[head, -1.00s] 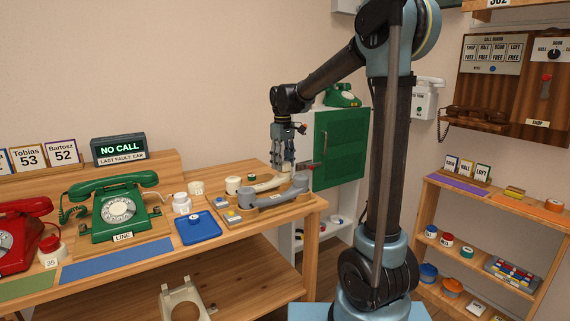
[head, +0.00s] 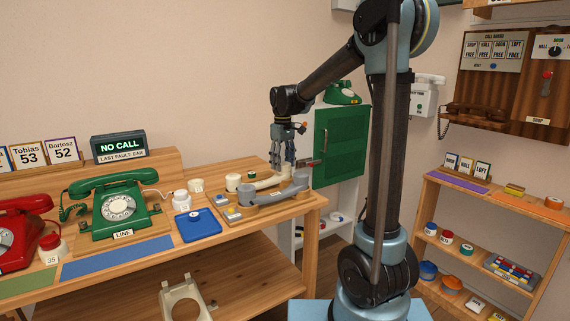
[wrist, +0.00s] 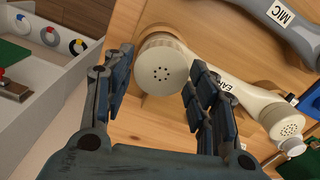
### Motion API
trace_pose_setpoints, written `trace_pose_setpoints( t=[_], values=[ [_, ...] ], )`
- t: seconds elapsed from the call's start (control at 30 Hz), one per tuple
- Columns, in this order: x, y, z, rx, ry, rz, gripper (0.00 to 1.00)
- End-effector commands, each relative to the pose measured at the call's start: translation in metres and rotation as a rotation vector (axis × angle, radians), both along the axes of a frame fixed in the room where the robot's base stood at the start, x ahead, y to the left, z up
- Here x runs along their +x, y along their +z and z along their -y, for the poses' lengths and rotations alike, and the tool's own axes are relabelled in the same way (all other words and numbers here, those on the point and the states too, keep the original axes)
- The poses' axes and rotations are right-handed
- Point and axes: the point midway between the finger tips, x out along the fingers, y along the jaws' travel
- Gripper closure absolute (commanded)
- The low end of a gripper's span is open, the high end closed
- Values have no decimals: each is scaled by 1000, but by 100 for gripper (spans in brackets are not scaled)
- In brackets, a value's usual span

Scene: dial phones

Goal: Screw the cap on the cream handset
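The cream handset (head: 267,184) lies on a wooden board at the right end of the bench. In the wrist view its handle (wrist: 235,99), marked "EAR", runs to the lower right. My gripper (head: 283,166) points down over this end. In the wrist view my gripper (wrist: 158,78) has its fingers apart on either side of the cap. The right finger looks very near the cap's edge; contact is unclear. The handset's other end (wrist: 290,128) also shows holes.
A grey handset (head: 276,196) marked "MIC" lies alongside (wrist: 290,25). A blue tray (head: 198,226), white jar (head: 181,201) and green phone (head: 118,208) stand to the left. A green cabinet (head: 341,148) is close behind on the right. The bench edge is near.

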Motion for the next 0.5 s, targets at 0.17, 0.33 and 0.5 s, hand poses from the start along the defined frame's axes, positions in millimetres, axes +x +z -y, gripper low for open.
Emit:
trace_pose_setpoints(
  t=[0.17,0.33,0.5],
  values=[
    [0,0,0,0,0,0,32],
    [0,0,0,0,0,0,32],
    [0,8,0,0,0,0,32]
  ],
)
